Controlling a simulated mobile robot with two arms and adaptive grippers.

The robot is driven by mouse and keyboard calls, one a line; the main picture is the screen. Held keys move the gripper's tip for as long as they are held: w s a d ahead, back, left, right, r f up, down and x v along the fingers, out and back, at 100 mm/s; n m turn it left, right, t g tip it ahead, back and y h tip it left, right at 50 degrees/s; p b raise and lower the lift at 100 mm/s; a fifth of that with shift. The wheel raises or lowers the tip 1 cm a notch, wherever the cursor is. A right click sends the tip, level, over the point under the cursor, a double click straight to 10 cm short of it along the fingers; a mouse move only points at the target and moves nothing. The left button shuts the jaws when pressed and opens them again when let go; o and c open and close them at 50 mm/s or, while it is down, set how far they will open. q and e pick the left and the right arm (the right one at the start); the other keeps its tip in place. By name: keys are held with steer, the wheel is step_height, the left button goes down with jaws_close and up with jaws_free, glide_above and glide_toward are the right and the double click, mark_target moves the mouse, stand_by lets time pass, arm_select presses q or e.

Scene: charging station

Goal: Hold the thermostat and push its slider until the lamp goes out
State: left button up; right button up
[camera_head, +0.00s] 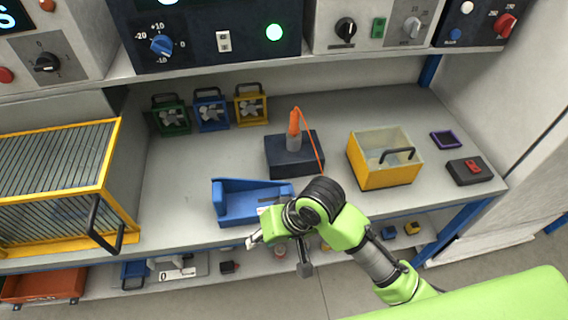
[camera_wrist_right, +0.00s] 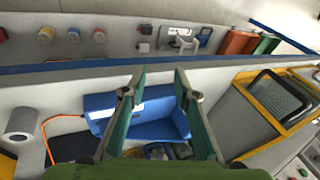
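I cannot tell for sure whether this panel is the thermostat, and I see no clear slider. My right gripper (camera_head: 279,255) is in front of the bench edge, close to the blue bin (camera_head: 232,207). In the right wrist view its two fingers (camera_wrist_right: 160,72) stand apart with nothing gripped, and the bin (camera_wrist_right: 135,113) shows behind them. My left gripper is out of view.
An orange-tipped tool stands in a dark block (camera_head: 285,157). A yellow box (camera_head: 388,178) is right of it, a yellow-framed cage (camera_head: 60,165) at left. Small fans (camera_head: 211,113) stand at the back. A lower shelf holds a red-orange bin (camera_head: 45,287). The bench middle-left is clear.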

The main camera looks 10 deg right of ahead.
arm_select(q)
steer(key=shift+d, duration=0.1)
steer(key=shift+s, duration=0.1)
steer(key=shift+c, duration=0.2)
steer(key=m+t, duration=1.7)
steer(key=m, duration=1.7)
glide_toward(219, 197)
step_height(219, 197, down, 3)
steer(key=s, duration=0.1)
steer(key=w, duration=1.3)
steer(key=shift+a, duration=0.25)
arm_select(e)
steer(key=w+d+r+m+g+h, duration=0.1)
steer(key=w+d+r+m+h, duration=0.1)
steer(key=w, duration=0.5)
steer(key=w+d+r+m+g+h, duration=0.1)
steer(key=w+d+r+m+h, duration=0.1)
steer(key=w+d+r+m, duration=0.3)
step_height(219, 197, up, 2)
steer(key=shift+w+d+r+m+h, duration=0.25)
steer(key=shift+w+m+h, duration=0.15)
steer(key=shift+w+m, duration=0.45)
